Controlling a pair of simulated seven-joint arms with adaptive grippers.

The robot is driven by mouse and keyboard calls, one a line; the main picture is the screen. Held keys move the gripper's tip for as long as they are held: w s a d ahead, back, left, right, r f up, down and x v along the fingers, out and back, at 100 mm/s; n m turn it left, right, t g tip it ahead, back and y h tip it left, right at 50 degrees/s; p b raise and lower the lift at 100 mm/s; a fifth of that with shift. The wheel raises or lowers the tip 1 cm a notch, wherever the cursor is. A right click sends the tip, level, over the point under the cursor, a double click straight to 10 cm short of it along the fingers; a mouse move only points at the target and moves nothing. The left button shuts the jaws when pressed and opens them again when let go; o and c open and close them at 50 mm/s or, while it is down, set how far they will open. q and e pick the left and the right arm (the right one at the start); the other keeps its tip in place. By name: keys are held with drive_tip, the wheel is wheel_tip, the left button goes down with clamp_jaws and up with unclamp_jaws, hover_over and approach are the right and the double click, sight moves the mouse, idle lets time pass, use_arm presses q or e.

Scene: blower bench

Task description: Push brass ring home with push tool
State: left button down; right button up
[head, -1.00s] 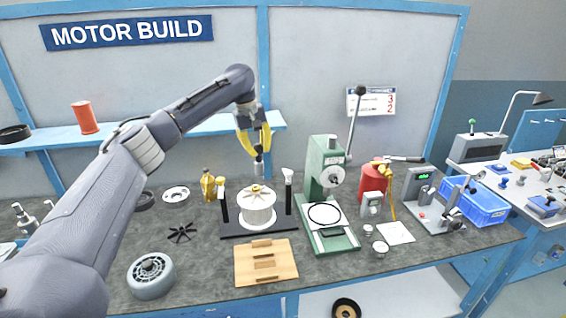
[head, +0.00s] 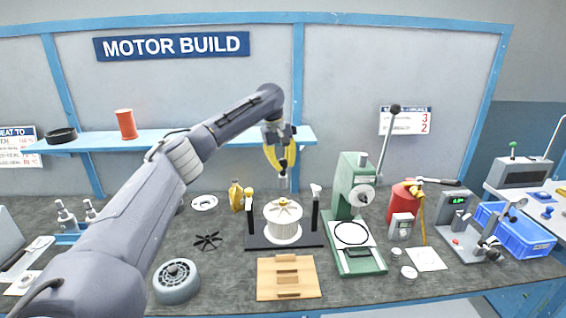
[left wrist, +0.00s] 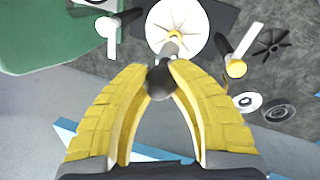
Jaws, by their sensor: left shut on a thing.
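My left gripper (head: 283,168) is shut on the push tool (head: 283,184), which has a dark round knob and a grey metal shaft pointing down. In the left wrist view the knob (left wrist: 161,82) sits between the yellow fingertips (left wrist: 160,68). The tool is above the white finned rotor (head: 283,225), which stands upright on a black fixture (head: 256,241) between two posts. A small brass-coloured ring (left wrist: 175,34) shows at the rotor's centre, partly hidden by the tool tip. I cannot tell whether the tip touches it. My right gripper is out of view.
A green press (head: 357,215) stands right of the fixture, and a wooden block (head: 288,290) lies in front. A black finned part (head: 208,241) and a grey wheel (head: 176,281) lie to the left. A shelf (head: 205,141) runs behind the arm.

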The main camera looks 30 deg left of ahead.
sight(283, 177)
use_arm(q)
drive_tip(key=shift+f, duration=2.1)
drive_tip(key=shift+f, duration=1)
idle(0.8)
drive_tip(key=shift+r, duration=0.15)
drive_tip(key=shift+r, duration=3.35)
drive_tip(key=shift+d, duration=0.15)
